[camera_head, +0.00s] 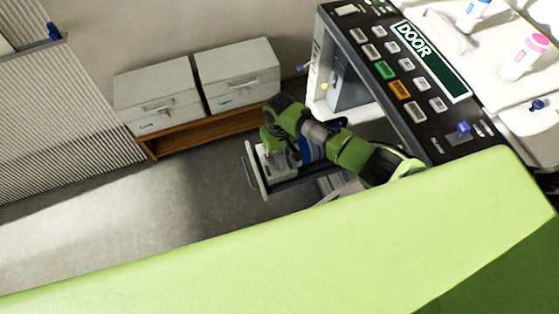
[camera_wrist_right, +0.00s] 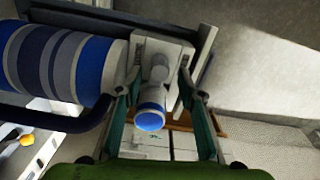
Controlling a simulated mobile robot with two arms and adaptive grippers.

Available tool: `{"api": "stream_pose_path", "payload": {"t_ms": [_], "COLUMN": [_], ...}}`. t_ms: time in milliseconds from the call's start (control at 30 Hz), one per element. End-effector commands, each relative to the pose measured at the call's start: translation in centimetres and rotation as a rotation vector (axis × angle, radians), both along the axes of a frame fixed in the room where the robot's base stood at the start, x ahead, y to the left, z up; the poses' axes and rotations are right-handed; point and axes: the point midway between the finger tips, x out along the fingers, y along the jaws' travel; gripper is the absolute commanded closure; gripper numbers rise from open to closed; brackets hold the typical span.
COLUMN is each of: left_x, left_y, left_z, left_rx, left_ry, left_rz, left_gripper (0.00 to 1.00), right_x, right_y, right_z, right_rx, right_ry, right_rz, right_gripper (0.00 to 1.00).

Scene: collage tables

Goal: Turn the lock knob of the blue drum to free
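The blue drum (camera_wrist_right: 60,62) is a thick roll with blue and grey stripes, lying at the left of the right wrist view. In the head view only a little of the drum (camera_head: 310,149) shows beside my right arm. The lock knob (camera_wrist_right: 151,119), a grey stem with a blue end, sticks out from a pale block. My right gripper (camera_wrist_right: 161,85) is open, with its two fingers on either side of the knob and gaps visible. In the head view my right gripper (camera_head: 275,148) is partly hidden by its wrist. My left gripper is not in view.
A drawer-like tray (camera_head: 255,170) sticks out under the control panel (camera_head: 420,85), holding the drum. Two grey boxes (camera_head: 155,90) stand on a wooden bench (camera_head: 185,133) behind. The floor (camera_head: 150,200) left of the tray is clear.

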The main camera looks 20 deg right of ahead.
Motion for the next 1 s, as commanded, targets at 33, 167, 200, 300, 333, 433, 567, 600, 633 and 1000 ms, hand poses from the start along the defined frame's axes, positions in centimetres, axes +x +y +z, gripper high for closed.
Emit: {"api": "stream_pose_path", "payload": {"t_ms": [33, 167, 200, 300, 333, 433, 567, 600, 633, 1000], "left_x": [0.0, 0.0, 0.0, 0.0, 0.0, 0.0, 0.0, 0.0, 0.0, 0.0], "left_y": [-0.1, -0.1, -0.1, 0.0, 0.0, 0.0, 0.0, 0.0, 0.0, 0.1], "left_z": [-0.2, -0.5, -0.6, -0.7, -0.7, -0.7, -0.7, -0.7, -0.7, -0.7], "left_rx": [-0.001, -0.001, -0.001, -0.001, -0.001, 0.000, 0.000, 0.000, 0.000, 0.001], "left_ry": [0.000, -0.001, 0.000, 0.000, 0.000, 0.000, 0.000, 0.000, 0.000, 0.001], "left_rz": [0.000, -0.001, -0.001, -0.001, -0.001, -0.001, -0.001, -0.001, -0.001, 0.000], "left_gripper": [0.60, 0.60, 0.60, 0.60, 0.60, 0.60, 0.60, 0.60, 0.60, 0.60], "right_x": [0.0, 0.0, 0.0, 0.0, 0.0, 0.0, 0.0, 0.0, 0.0, 0.0], "right_y": [0.0, 0.0, 0.0, 0.0, 0.0, 0.0, 0.0, 0.0, 0.0, 0.0], "right_z": [-0.9, -2.4, -2.7, -3.3, -3.4, -3.5, -3.5, -3.5, -3.5, -3.5], "right_rx": [-0.001, -0.001, 0.000, 0.000, 0.000, 0.000, 0.000, 0.000, 0.000, 0.000], "right_ry": [0.002, 0.001, 0.001, 0.000, 0.000, 0.000, 0.000, 0.000, 0.000, 0.000], "right_rz": [-0.001, 0.001, 0.001, 0.001, 0.001, 0.001, 0.001, 0.001, 0.001, 0.004], "right_gripper": [0.64, 0.64, 0.64, 0.64, 0.64, 0.64, 0.64, 0.64, 0.64, 1.00]}}
